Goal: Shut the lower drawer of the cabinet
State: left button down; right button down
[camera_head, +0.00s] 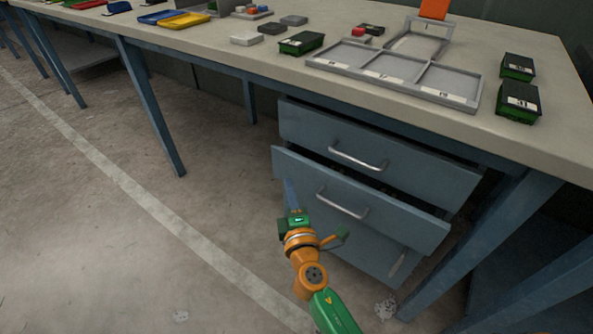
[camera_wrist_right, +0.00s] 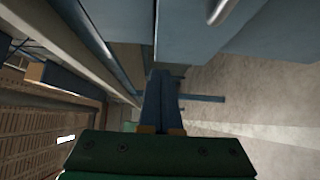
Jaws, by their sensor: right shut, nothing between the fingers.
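The blue cabinet (camera_head: 395,259) stands under the workbench. Its lower drawer (camera_head: 400,218) is pulled out, its front standing forward of the cabinet face, with a silver bar handle (camera_head: 342,203). The upper drawer (camera_head: 415,162) sits above and behind it; a dark gap shows between them. My right gripper (camera_head: 290,184) is at the left end of the lower drawer's front, its fingers shut and empty. I cannot tell whether they touch it. In the right wrist view the shut fingers (camera_wrist_right: 163,80) point along a blue panel with a silver handle (camera_wrist_right: 221,10). My left gripper is not in view.
The workbench top (camera_head: 215,58) carries a grey divided tray (camera_head: 318,64), green-and-black boxes (camera_head: 518,103) and blue and yellow trays (camera_head: 184,20). A blue table leg (camera_head: 152,108) stands left of the cabinet. The concrete floor between them is clear.

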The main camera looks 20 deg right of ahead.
aim_at(311, 167)
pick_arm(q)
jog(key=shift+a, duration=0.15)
pick_arm(e)
jog(key=shift+w+d, duration=0.9)
jog(key=shift+w, duration=0.3)
jog(key=shift+w+d, duration=0.85)
jog(key=shift+w, duration=0.3)
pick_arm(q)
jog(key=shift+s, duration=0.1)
pick_arm(e)
jog(key=w+d, duration=0.2)
jog(key=d, duration=0.1)
jog(key=shift+w+f, duration=0.1)
jog(key=shift+w, duration=0.05)
jog(key=shift+w+d+b, duration=0.2)
jog(key=shift+d+b, duration=0.1)
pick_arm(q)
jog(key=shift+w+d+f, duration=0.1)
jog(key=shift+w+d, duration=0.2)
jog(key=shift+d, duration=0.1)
pick_arm(e)
jog(key=shift+r, duration=0.25)
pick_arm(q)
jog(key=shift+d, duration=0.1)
